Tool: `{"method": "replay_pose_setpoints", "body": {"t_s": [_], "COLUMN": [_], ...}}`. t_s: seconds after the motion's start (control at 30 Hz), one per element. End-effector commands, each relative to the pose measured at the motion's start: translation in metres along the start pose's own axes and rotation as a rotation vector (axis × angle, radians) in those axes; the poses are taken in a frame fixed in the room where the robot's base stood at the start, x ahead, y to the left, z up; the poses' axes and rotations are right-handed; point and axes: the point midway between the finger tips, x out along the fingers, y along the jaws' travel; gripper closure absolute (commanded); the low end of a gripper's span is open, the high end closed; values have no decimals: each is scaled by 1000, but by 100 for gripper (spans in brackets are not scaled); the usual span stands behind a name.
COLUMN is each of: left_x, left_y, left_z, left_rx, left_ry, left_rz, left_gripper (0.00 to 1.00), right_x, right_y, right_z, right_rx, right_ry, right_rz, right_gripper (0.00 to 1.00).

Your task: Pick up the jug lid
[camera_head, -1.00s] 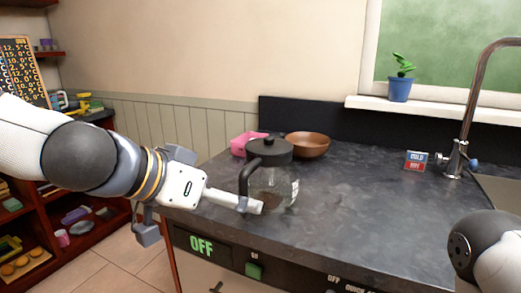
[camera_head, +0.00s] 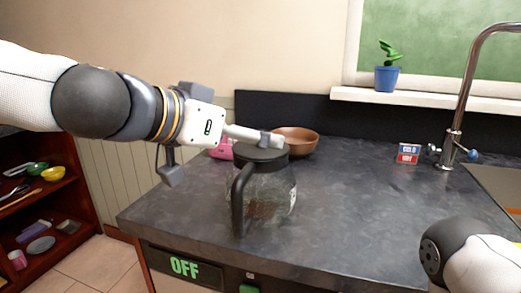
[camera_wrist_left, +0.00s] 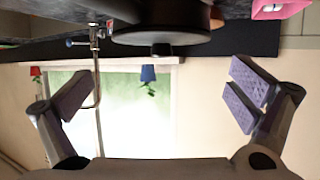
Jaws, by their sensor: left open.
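The jug lid (camera_head: 258,155) is black and round and sits on top of the glass jug (camera_head: 268,195), which stands on the dark counter. In the left wrist view the lid (camera_wrist_left: 165,25), with its small knob, is at the top middle, seen upside down, ahead of and between the finger directions. My left gripper (camera_head: 220,155) is open and empty, with fingers spread wide (camera_wrist_left: 160,100). One finger crosses by the lid's top and partly covers it; whether it touches cannot be told. My right gripper is out of view; only part of that arm shows at lower right.
The faucet (camera_head: 457,125) and a small red and blue sign (camera_head: 408,153) are to the right. The counter (camera_head: 350,205) right of the jug is clear.

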Motion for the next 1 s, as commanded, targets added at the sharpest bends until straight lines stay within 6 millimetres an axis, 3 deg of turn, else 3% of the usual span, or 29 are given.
{"method": "replay_pose_setpoints", "body": {"t_s": [0.03,0.13,0.4,0.47,0.7,1.0], "left_x": [18,32,35,35,35,35], "left_y": [-2,-2,-1,-1,-1,0], "left_z": [15,12,6,6,6,7], "left_rx": [-15,-9,-3,-3,-3,-4], "left_ry": [-17,-13,-5,-5,-6,-8], "left_rz": [6,4,1,1,1,2], "left_gripper": [0,0,0,11,66,68], "right_x": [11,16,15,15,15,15], "right_y": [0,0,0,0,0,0], "right_z": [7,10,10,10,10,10], "right_rx": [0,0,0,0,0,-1], "right_ry": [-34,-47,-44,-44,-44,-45], "right_rz": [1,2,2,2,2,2], "right_gripper": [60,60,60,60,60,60]}}
